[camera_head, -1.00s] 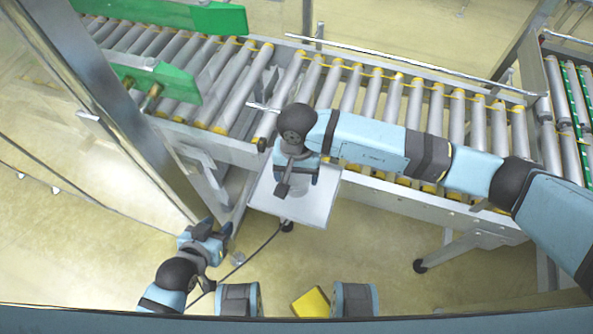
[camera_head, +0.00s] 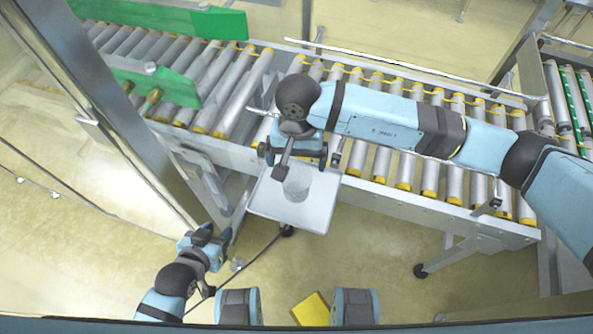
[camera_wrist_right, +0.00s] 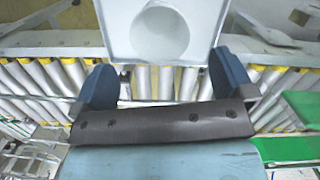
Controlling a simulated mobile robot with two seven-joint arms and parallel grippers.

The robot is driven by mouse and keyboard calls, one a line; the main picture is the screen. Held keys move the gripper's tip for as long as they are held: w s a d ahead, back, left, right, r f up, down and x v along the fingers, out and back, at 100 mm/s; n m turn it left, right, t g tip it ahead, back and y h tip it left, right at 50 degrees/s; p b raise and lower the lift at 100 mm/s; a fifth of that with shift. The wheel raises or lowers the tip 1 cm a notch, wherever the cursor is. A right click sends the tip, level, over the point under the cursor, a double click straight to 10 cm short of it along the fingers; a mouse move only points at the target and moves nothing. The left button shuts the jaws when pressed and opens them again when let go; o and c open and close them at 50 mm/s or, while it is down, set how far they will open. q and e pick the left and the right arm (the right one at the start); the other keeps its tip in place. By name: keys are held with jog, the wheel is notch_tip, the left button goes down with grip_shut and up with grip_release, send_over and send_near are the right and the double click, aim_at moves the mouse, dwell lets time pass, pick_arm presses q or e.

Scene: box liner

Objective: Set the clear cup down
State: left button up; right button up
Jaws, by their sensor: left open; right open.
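A clear cup (camera_head: 297,185) stands on a small white-grey platform (camera_head: 320,205) beside the conveyor. In the right wrist view, the cup (camera_wrist_right: 160,35) shows as a pale round shape on the platform (camera_wrist_right: 115,22). My right gripper (camera_head: 297,157) is open, on the conveyor side of the cup. Its two blue fingers are spread and empty in the right wrist view (camera_wrist_right: 162,80), with the cup beyond them and apart from them. My left gripper (camera_head: 220,238) is open and low at the left, away from the cup.
A roller conveyor (camera_head: 385,165) runs behind the platform, with green guards (camera_head: 155,82) at its left. A metal post (camera_head: 125,130) stands at the left.

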jog(key=r, duration=0.4)
jog(key=shift+w+r, duration=0.3)
jog(key=shift+r, duration=0.1)
